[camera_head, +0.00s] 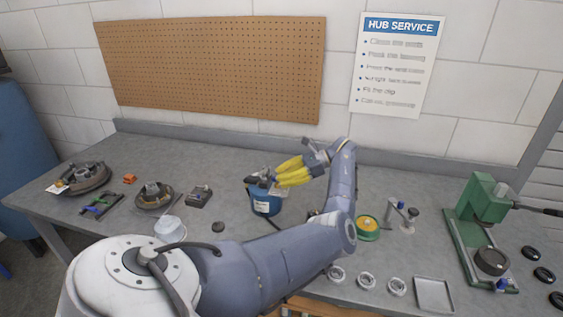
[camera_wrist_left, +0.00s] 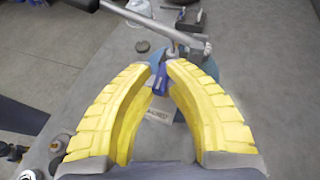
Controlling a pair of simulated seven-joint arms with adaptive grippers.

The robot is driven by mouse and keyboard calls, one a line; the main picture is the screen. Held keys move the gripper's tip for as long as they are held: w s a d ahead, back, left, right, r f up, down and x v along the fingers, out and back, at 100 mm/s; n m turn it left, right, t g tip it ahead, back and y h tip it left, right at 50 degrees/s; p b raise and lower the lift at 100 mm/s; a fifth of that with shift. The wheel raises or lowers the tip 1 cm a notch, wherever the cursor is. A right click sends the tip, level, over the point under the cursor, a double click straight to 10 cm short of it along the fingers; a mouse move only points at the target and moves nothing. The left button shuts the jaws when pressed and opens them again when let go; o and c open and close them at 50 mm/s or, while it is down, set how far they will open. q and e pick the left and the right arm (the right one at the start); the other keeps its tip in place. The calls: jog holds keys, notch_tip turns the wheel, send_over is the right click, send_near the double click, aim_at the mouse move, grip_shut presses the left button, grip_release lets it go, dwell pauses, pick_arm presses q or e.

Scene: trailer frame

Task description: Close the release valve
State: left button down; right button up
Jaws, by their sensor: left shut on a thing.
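A blue pot (camera_head: 265,204) with a white label stands on the bench near its middle, with grey metal fittings and a bar on top. In the left wrist view, a small blue piece (camera_wrist_left: 161,82), perhaps the release valve's handle, sits between the yellow fingertips. My left gripper (camera_head: 276,177) reaches the pot's top from the right and is shut on this blue piece. The fingers (camera_wrist_left: 165,72) hide part of it and of the pot behind. I cannot tell the valve's position. My right gripper is not in view.
A grey bar (camera_wrist_left: 150,18) crosses above the fingertips in the left wrist view. Round hub parts (camera_head: 155,194) and a dark block (camera_head: 198,195) lie left of the pot. A green-yellow tin (camera_head: 367,230) and a green press (camera_head: 482,215) stand right. Bare bench lies behind the pot.

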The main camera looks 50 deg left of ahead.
pick_arm(q)
jog(key=shift+a+r, duration=0.15)
jog(key=c, duration=1.4)
grip_release()
jog(key=shift+w, duration=0.1)
jog(key=shift+o, duration=0.2)
jog(key=shift+w, duration=0.1)
jog(key=v, duration=0.7)
